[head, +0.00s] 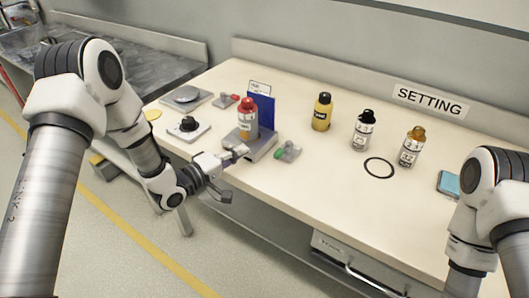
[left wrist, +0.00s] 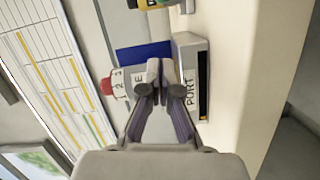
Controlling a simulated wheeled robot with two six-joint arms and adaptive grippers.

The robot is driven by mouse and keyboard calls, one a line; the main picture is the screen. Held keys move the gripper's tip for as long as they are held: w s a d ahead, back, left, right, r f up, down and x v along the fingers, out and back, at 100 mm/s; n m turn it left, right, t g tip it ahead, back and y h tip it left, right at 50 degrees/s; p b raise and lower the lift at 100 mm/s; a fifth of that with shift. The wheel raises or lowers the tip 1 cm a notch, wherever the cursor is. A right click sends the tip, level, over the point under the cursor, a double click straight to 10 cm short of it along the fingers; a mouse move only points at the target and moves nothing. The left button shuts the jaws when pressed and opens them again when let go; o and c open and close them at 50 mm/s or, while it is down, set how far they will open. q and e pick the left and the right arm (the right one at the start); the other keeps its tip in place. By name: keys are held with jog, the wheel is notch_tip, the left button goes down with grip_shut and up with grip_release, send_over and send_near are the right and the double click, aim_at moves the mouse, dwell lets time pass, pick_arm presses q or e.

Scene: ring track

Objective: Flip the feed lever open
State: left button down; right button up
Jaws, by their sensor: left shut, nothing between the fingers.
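Two small grey levers show in the head view, and I cannot tell which is the feed lever. One has a green handle (head: 281,153) and sits just right of the grey port block (head: 262,149). The other has a red handle (head: 234,97) behind the block's left side. A red-capped bottle (head: 247,118) stands on the block. My left gripper (head: 238,152) is shut and empty at the block's front left. My right gripper is out of view.
A blue panel (head: 264,109) stands behind the bottle. A black-knobbed plate (head: 188,127) lies left of my left gripper. Yellow (head: 322,112), black-capped (head: 363,131) and orange-capped (head: 411,147) bottles stand to the right, near a black ring (head: 379,168).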

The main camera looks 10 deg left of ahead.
aim_at(251, 152)
pick_arm(q)
jog(key=x, duration=0.4)
jog(key=shift+s+d+f, duration=0.1)
jog(key=shift+s+d, duration=0.05)
jog(key=shift+d, duration=0.5)
jog(key=shift+s+d+f, duration=0.15)
jog(key=shift+d, duration=0.5)
jog(key=shift+s+d+f, duration=0.1)
jog(key=shift+s+d, duration=0.05)
jog(key=shift+d, duration=0.55)
jog(key=shift+w, duration=0.1)
